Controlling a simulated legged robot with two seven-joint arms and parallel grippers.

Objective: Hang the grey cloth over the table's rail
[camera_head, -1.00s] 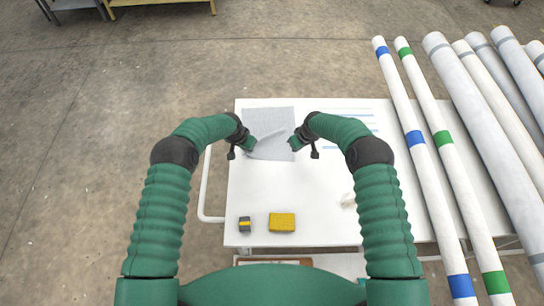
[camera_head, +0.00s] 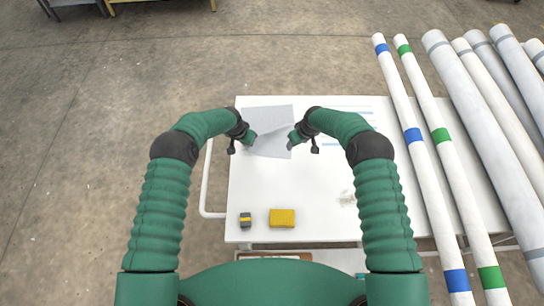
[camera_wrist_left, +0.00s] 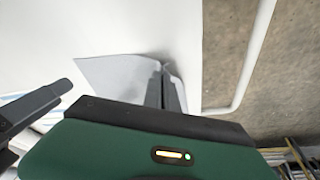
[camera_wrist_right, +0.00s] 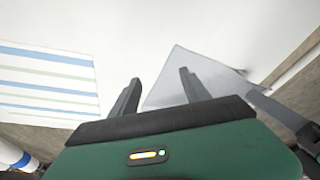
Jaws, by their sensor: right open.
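The grey cloth (camera_head: 268,122) lies creased on the far left part of the white table (camera_head: 300,183). My left gripper (camera_head: 251,138) is at its left side. In the left wrist view its fingers (camera_wrist_left: 166,84) are together, with the cloth (camera_wrist_left: 118,76) bunched up at them. My right gripper (camera_head: 293,140) is at the cloth's right side. In the right wrist view its fingers (camera_wrist_right: 158,88) stand apart, with a cloth corner (camera_wrist_right: 178,70) by one finger. The rail (camera_head: 204,180) is a white tube along the table's left side, with no cloth on it; it also shows in the left wrist view (camera_wrist_left: 252,65).
A yellow block (camera_head: 282,218) and a small grey and yellow item (camera_head: 245,219) lie near the table's front edge. A small crumpled pale thing (camera_head: 347,198) lies by my right arm. A striped cloth (camera_wrist_right: 48,83) lies flat farther right. Long white rolls (camera_head: 484,125) fill the right side.

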